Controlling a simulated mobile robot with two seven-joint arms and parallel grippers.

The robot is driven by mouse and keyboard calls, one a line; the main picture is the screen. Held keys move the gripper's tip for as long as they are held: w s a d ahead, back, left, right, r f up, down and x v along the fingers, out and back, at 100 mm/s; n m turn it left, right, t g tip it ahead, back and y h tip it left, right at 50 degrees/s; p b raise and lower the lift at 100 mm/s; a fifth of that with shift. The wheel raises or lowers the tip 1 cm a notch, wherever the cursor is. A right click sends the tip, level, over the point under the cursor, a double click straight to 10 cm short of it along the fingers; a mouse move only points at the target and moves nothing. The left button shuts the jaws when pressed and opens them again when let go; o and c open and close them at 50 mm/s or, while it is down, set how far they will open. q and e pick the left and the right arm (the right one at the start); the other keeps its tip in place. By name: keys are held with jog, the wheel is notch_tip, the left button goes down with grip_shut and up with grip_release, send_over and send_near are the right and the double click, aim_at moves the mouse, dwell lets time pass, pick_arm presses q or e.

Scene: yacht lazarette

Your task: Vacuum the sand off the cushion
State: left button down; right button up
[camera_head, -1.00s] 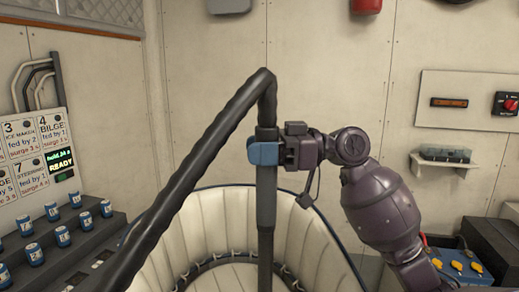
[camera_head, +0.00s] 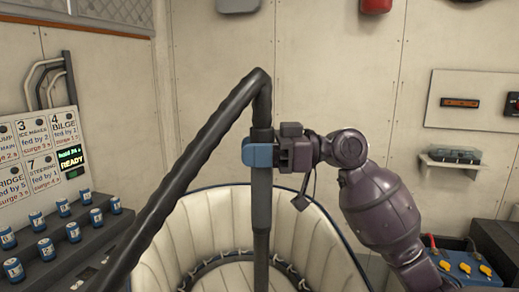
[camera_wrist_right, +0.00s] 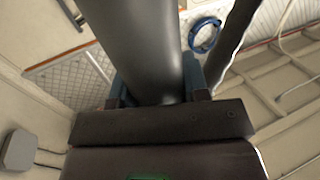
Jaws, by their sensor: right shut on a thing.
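My right gripper (camera_head: 272,155) is shut on the dark vacuum wand (camera_head: 262,205), around a grip below the bend where the hose (camera_head: 190,170) joins. The wand hangs upright, and its lower end is out of view. The wand's tube (camera_wrist_right: 135,45) also fills the middle of the right wrist view between the fingers. Behind the wand is a cream padded tub seat (camera_head: 195,235) with blue piping, which may be the cushion. No sand can be made out. My left gripper is not in view.
A panel of numbered labels (camera_head: 40,150) with a green READY display (camera_head: 72,158) is at the left, above a dark stepped bank of blue-capped knobs (camera_head: 73,232). At the right are a blue box with yellow knobs (camera_head: 463,266) and a small wall shelf (camera_head: 450,163).

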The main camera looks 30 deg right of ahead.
jog(key=shift+a, duration=0.35)
dwell(0.3)
dwell(0.6)
jog(key=shift+s+d, duration=0.25)
jog(key=shift+s, duration=0.55)
jog(key=shift+s+d, duration=0.3)
jog(key=shift+s, duration=0.5)
jog(key=shift+s+d, duration=0.25)
jog(key=shift+s, duration=0.65)
